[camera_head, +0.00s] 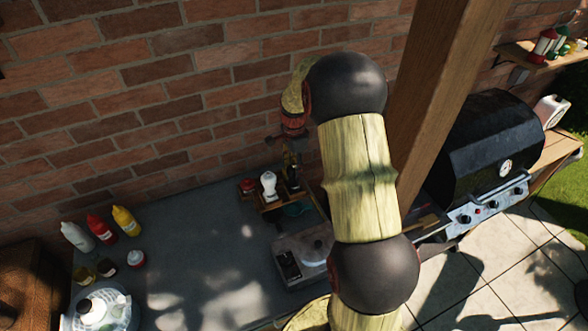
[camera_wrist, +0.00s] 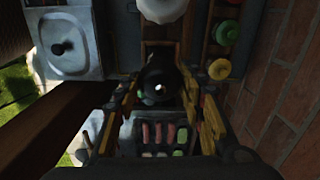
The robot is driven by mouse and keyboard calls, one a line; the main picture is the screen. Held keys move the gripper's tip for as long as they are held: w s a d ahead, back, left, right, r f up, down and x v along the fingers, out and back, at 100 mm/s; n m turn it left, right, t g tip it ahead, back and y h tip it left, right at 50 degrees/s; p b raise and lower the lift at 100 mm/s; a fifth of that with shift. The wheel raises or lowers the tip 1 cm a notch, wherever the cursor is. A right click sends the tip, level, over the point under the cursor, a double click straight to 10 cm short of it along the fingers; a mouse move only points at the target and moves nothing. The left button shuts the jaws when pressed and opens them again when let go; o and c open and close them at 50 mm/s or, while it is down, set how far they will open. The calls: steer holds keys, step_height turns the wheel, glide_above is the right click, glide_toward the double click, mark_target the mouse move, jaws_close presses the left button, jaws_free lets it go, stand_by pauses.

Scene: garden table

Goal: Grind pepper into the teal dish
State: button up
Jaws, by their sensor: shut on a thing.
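My gripper (camera_head: 290,150) is above the back of the grey counter, near the brick wall. In the wrist view my gripper (camera_wrist: 162,98) is shut on a dark, round-topped pepper mill (camera_wrist: 158,76). The mill (camera_head: 292,178) looks about upright in the head view, beside a white mill (camera_head: 268,184). The teal dish (camera_head: 297,209) shows as a small curved piece just below the held mill, partly hidden by my arm. I cannot make out the dish in the wrist view. I cannot tell whether the dark mill touches the wooden caddy (camera_head: 266,207).
A grey appliance with a lid knob (camera_head: 306,257) stands in front of the dish. White, red and yellow bottles (camera_head: 101,228) stand at left. A wooden post (camera_head: 428,75) and black grill (camera_head: 492,140) are at right. The middle-left counter is clear.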

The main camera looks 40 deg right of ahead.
mark_target(294, 167)
steer(key=n, duration=0.5)
steer(key=shift+n, duration=0.4)
steer(key=n+b, duration=0.1)
steer(key=n, duration=0.4)
steer(key=shift+n, duration=0.3)
steer(key=o, duration=1.1)
steer(key=shift+o, duration=0.5)
step_height(294, 167, up, 12)
